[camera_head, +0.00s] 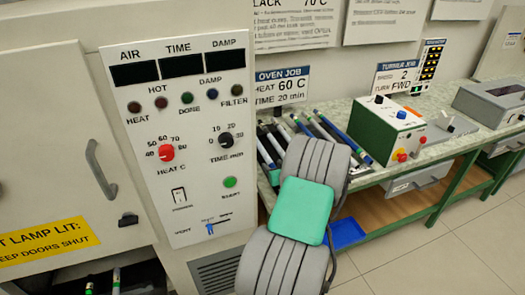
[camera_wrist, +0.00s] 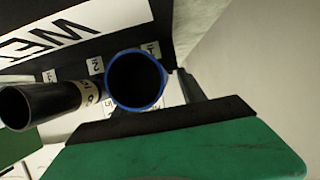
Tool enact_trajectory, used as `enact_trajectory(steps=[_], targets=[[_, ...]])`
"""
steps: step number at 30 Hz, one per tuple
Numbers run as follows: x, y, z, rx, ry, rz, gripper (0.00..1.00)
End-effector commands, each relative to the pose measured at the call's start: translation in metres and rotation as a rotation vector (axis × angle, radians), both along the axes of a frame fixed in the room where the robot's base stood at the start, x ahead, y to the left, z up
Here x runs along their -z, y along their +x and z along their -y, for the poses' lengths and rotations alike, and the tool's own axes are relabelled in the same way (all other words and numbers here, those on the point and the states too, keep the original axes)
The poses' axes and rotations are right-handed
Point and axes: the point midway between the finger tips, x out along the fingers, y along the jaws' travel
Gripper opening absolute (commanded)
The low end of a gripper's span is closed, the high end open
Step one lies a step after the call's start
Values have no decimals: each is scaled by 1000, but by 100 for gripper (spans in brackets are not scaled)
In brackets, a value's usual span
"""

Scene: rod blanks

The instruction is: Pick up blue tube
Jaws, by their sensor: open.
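A blue-rimmed tube (camera_wrist: 163,84) faces the camera end-on in the wrist view, with a dark hollow inside. In the head view a long blue tube (camera_head: 345,140) lies at the right of a row of tubes on the bench; I cannot tell if it is the same one. My gripper (camera_wrist: 175,122) shows as a green body with a black edge, just below the blue-rimmed tube. It is open and holds nothing visible. Whether it touches the tube cannot be told. In the head view my arm hides the gripper and part of the row.
A black tube (camera_wrist: 50,102) with a pale label lies left of the blue-rimmed one. A white oven panel (camera_head: 175,130) stands left of the bench. A green and white turner box (camera_head: 385,128) stands right of the tubes. A blue tray (camera_head: 347,232) sits below the bench.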

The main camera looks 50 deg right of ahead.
Motion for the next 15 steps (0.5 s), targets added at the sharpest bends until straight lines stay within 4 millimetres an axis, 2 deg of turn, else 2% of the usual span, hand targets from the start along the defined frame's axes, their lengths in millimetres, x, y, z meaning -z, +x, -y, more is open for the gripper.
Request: enact_trajectory(steps=[8,15], targets=[[3,6,2,-1,0,0,47],[3,7,2,-2,0,0,28]])
